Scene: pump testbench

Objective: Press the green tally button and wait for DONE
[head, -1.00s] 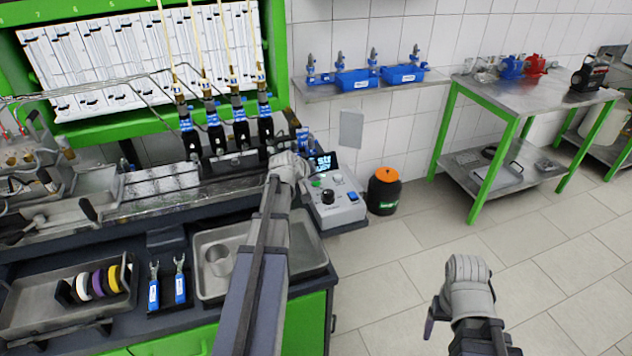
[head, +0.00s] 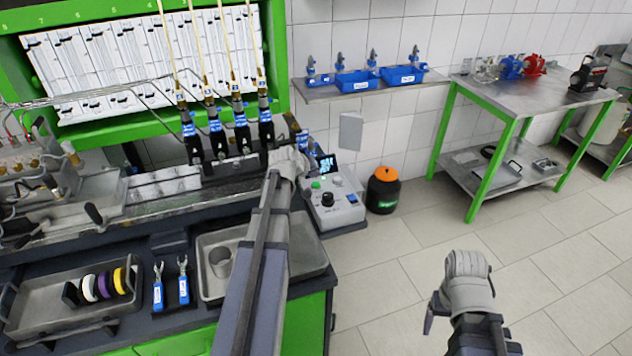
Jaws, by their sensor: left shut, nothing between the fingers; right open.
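The grey control box (head: 348,216) stands at the right end of the bench. The green button (head: 316,185) is on its sloped top, at the upper left, and is uncovered. A small dark display (head: 328,164) with pale blue text stands behind it; I cannot read the text. My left gripper (head: 303,164) is shut and empty, beside the display and just above and left of the green button. The wrist hides most of its fingers, and I see no contact with the button. My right gripper (head: 428,318) is open and empty over the floor.
The box also has a black knob (head: 328,198) and a blue button (head: 352,198). Several upright injectors (head: 240,135) stand left of my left wrist. A metal tray (head: 316,262) lies below my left arm. The floor at right is clear.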

